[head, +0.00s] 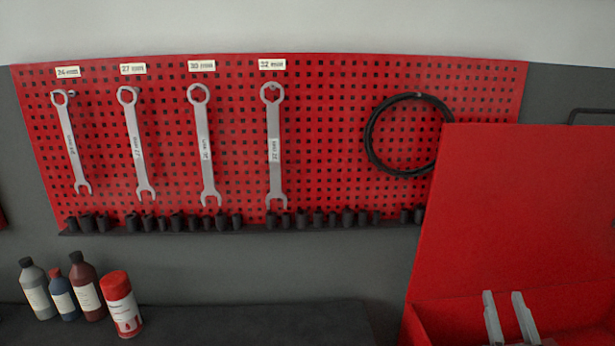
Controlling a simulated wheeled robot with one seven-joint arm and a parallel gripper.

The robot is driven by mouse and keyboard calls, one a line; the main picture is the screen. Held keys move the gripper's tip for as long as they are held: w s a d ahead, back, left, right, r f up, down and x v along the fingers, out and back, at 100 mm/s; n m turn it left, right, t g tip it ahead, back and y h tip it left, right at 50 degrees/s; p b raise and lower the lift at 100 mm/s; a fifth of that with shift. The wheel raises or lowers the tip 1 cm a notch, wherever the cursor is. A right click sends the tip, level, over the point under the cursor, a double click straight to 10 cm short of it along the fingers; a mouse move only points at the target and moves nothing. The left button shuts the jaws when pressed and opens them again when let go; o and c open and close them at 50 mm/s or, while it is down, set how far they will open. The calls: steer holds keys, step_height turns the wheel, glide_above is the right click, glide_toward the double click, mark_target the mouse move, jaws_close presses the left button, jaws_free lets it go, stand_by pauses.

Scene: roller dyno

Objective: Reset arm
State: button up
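My gripper (504,294) shows at the bottom right edge of the head view. Its two pale grey fingers point up and stand apart, with nothing visible between them. The fingers appear in front of the open red toolbox (530,215). The rest of my arm is below the picture and cannot be seen.
A red pegboard (335,140) holds several wrenches (273,145), a black cable loop (370,140) and a rail of dark sockets (205,223). Several bottles (88,285) and a red-and-white can (122,305) stand on the dark bench (250,325). The bench right of the can is clear.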

steer(key=s+a+f+g+y, duration=0.2)
steer(key=s+a+f, duration=0.3)
steer(key=s, duration=0.7)
steer(key=s+a+f+n+g+y+b, duration=0.1)
steer(key=s+a+f, duration=0.4)
steer(key=s, duration=0.8)
steer(key=s+a+f+g+y, duration=0.2)
steer(key=s+a+f, duration=0.2)
steer(key=s, duration=0.9)
steer(key=shift+s+a+f+n+g+y+b, duration=0.2)
steer(key=shift+a+f+n+g+y+b, duration=0.15)
steer(key=shift+a, duration=0.4)
steer(key=shift+a, duration=0.1)
